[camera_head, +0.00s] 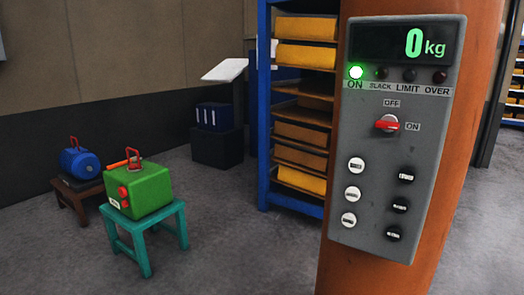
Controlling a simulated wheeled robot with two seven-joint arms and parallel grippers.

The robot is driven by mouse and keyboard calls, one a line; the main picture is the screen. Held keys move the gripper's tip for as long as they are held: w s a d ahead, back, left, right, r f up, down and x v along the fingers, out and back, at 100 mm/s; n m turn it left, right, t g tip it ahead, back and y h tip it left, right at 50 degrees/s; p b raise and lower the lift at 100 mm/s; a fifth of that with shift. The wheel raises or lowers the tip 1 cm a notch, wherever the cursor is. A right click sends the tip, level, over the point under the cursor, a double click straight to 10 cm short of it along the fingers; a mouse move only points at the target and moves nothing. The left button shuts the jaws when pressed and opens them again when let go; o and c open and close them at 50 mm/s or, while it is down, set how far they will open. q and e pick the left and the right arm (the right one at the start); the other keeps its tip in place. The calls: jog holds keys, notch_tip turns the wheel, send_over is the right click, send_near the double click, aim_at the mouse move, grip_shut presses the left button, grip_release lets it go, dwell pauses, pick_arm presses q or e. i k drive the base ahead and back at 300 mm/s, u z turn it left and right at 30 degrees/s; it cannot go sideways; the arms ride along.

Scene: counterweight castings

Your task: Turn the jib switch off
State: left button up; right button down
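The jib switch (388,124) is a red rotary handle on a grey control panel (385,230). The handle lies roughly horizontal, with the OFF label above it and the ON label to its right. It appears to be turned to ON. The green ON lamp (356,72) above is lit. The SLACK, LIMIT and OVER lamps are dark. The display (410,43) reads 0 kg in green. Neither of my grippers is in view.
The panel is fixed to an orange column (345,275). Below the switch are several white and black buttons. A blue shelf rack (264,120) stands behind. A green casting (148,190) sits on a teal stool (150,236); a blue casting (78,160) rests behind.

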aim_at(389, 123)
jog(key=z, duration=1.7)
jog(key=k, duration=1.25)
jog(key=u, duration=0.55)
